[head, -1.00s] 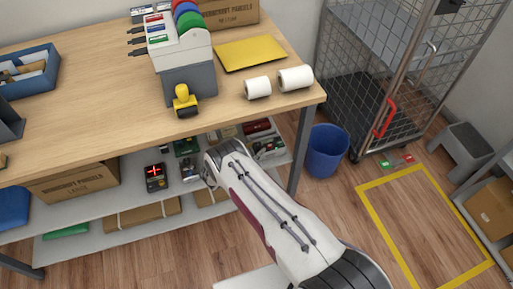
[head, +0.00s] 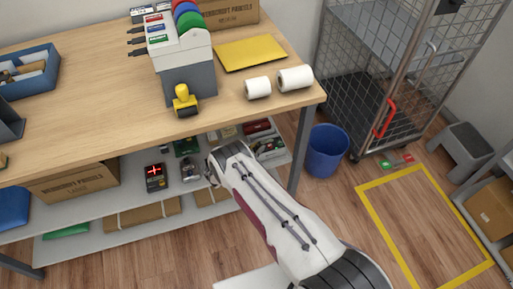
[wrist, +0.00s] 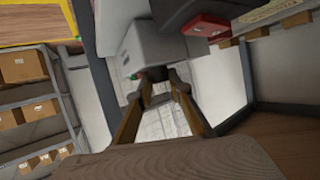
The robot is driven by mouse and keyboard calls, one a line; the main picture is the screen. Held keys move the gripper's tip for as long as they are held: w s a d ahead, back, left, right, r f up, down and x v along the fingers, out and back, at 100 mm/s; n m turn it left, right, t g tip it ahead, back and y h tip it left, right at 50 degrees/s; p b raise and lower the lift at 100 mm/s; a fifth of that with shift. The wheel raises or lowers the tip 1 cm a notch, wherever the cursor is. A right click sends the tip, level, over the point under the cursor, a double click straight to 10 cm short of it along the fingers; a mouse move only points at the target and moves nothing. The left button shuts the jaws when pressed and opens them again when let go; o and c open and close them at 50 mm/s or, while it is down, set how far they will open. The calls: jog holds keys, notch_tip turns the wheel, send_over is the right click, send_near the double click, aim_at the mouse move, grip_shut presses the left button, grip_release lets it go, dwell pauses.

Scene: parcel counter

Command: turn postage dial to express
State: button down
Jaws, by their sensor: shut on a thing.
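In the wrist view my gripper (wrist: 162,84) has its two fingers closed in on a small dark knob (wrist: 156,73) on the face of a pale grey box (wrist: 150,45). The knob appears to be the postage dial; its marks and pointer are too small to read. In the head view my arm reaches to the lower shelf under the counter, and the gripper's fingertips are hidden behind my wrist. A small grey unit (head: 190,170) is just left of my wrist.
A dark box with a lit red cross (head: 155,177) stands on the lower shelf (head: 100,212). A cardboard box (head: 75,184) is farther left. The counter (head: 90,110) overhangs the shelf, and a table leg (head: 299,150) and blue bin (head: 325,150) are at right.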

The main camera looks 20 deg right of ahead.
jog(key=shift+w+r+m+g, duration=0.1)
jog(key=shift+w+m+g, duration=0.1)
jog(key=shift+m+g, duration=0.1)
jog(key=shift+m+g+h, duration=0.5)
jog(key=c, duration=1.8)
grip_release()
jog(key=shift+s, duration=0.1)
jog(key=shift+c, duration=0.2)
jog(key=shift+a, duration=0.2)
jog(key=v, duration=1.1)
jog(key=shift+s+a+r, duration=0.2)
jog(key=shift+a+r, duration=0.05)
